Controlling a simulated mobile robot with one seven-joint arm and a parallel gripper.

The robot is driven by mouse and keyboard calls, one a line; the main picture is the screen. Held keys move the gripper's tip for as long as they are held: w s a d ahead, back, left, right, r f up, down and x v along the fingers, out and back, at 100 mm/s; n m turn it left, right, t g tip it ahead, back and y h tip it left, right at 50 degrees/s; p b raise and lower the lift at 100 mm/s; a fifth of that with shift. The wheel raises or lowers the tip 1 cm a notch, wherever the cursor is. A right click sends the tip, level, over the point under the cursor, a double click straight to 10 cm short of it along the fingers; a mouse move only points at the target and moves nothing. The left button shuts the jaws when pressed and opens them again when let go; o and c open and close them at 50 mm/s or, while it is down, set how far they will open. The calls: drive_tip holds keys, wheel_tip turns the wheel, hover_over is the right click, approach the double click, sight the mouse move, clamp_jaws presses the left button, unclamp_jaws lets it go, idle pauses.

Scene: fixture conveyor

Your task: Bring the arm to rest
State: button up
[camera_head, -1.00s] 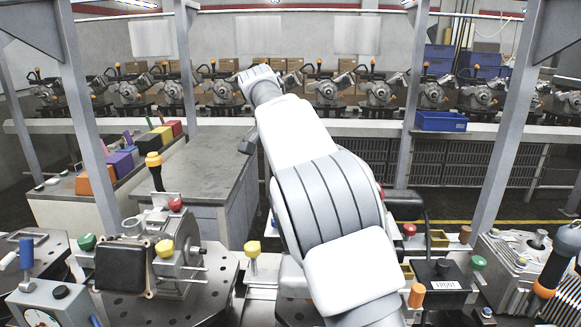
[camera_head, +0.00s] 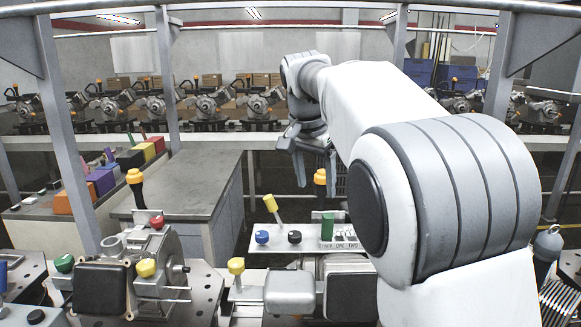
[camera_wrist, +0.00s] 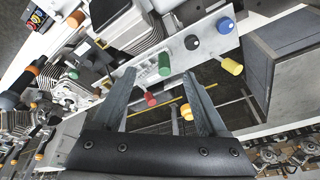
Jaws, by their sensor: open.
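My gripper (camera_head: 315,168) hangs below the end of my raised arm, right of centre in the camera_head view, fingers pointing down. It is above and behind a white control panel (camera_head: 262,247). In the camera_wrist view the two dark fingers of my gripper (camera_wrist: 158,76) are spread apart with nothing held between them. The control panel (camera_wrist: 208,43) shows past the fingertips, with blue and black knobs and yellow, green and red handles. My arm hides part of the right side of the camera_head view.
A grey-topped cabinet (camera_head: 192,178) stands left of centre. Machine fixtures (camera_head: 150,270) with coloured knobs fill the front left. Several machines line a long shelf (camera_head: 190,139) at the back. Upright posts (camera_head: 168,80) stand on both sides. Free air lies above the cabinet.

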drive_tip(key=s+d+n+y, duration=0.1)
drive_tip(key=s+d+n, duration=0.1)
drive_tip(key=s+d, duration=0.45)
drive_tip(key=s+d+f+n+t, duration=0.1)
drive_tip(key=s+f, duration=0.3)
drive_tip(key=s, duration=0.4)
drive_tip(key=s+f+n+b, duration=0.1)
drive_tip(key=s+f, duration=0.3)
drive_tip(key=s, duration=0.4)
drive_tip(key=s+d+f+n+t+b, duration=0.1)
drive_tip(key=s+f+n, duration=0.2)
drive_tip(key=s, duration=0.5)
drive_tip(key=shift+d+f+t+y, duration=0.3)
drive_tip(key=shift+d+f, duration=0.05)
drive_tip(key=shift+f, duration=0.5)
